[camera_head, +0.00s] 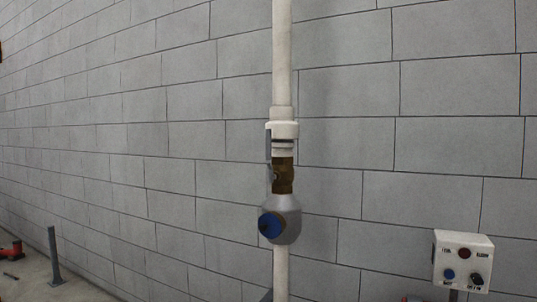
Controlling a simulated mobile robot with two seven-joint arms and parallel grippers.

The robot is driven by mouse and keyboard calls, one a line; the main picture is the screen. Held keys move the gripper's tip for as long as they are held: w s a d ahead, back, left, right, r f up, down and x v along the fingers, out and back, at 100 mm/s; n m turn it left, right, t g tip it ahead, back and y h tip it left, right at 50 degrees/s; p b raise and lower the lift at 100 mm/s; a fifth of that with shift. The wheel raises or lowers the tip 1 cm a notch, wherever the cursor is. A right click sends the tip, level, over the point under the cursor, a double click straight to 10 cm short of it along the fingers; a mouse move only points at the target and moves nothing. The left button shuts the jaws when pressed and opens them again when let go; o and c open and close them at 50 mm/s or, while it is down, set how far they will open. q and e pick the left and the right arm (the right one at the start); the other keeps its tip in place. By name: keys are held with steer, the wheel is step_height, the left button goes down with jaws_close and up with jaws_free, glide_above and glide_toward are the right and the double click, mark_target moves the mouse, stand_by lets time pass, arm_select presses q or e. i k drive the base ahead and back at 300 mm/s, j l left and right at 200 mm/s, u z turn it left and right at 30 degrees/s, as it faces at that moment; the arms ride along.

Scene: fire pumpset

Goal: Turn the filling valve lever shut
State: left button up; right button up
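A white vertical pipe (282,50) runs down in front of the wall, near the middle of the head view. A brass valve body (284,178) sits in this pipe below a white collar fitting. A thin grey lever (268,146) stands upright along the left side of the valve, roughly parallel to the pipe. Below the brass part is a rounded grey body (289,212) with a blue round cap or knob (271,225) facing front left. Neither of my grippers is in view, and nothing touches the lever.
A grey block wall (160,130) fills the background. A white control box (462,261) with several buttons or knobs stands at lower right. A dark grey post (54,256) and a red object (12,250) are on the floor at lower left. The space around the valve looks clear.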

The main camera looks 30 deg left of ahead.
mark_target(267, 132)
steer(key=i+j, duration=0.2)
steer(key=i, duration=0.15)
steer(key=i+j, duration=0.35)
steer(key=j, duration=0.25)
steer(key=i+j, duration=0.2)
steer(key=j, duration=0.2)
steer(key=u, duration=0.05)
